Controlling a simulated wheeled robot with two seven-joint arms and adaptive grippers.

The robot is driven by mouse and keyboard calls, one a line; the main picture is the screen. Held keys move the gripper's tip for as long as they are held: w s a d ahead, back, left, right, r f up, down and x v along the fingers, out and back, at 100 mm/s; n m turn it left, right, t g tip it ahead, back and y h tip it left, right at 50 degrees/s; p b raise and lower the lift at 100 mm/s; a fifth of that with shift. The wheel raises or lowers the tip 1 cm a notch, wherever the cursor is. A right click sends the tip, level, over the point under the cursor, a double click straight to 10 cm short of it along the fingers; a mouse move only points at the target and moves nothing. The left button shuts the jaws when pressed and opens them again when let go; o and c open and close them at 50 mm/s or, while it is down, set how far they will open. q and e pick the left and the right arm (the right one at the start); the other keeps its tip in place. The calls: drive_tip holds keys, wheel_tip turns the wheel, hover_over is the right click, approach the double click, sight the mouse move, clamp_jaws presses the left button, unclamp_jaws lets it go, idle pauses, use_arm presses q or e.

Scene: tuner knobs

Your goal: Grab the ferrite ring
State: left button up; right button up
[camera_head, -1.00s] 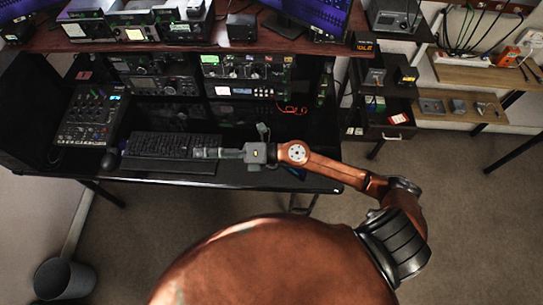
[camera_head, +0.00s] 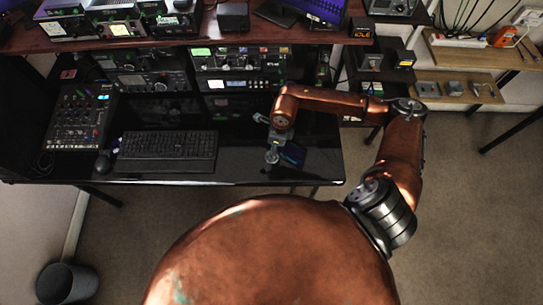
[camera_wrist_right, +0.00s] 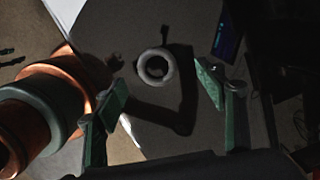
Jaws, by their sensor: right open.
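The ferrite ring (camera_wrist_right: 155,66) is a pale grey ring lying flat on the dark desk, seen in the right wrist view. My right gripper (camera_wrist_right: 161,90) is open, with its greenish fingers to the left and right of the ring in that view. The ring shows between and slightly beyond the fingertips and is not gripped. In the head view my right gripper (camera_head: 272,148) points down over the front right part of the desk; I cannot make out the ring there for certain. My left gripper is not in view.
A keyboard (camera_head: 167,146) and mouse (camera_head: 103,163) lie to the left. A mixer (camera_head: 80,118) is farther left, and radio equipment (camera_head: 240,66) stands behind. The desk's front edge is close.

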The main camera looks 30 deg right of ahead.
drive_tip(key=f, duration=0.4)
drive_tip(key=shift+s+a, duration=0.2)
drive_tip(key=shift+f, duration=0.3)
drive_tip(key=shift+c, duration=0.2)
drive_tip(key=c, duration=1.2)
drive_tip(key=shift+w+r, duration=0.1)
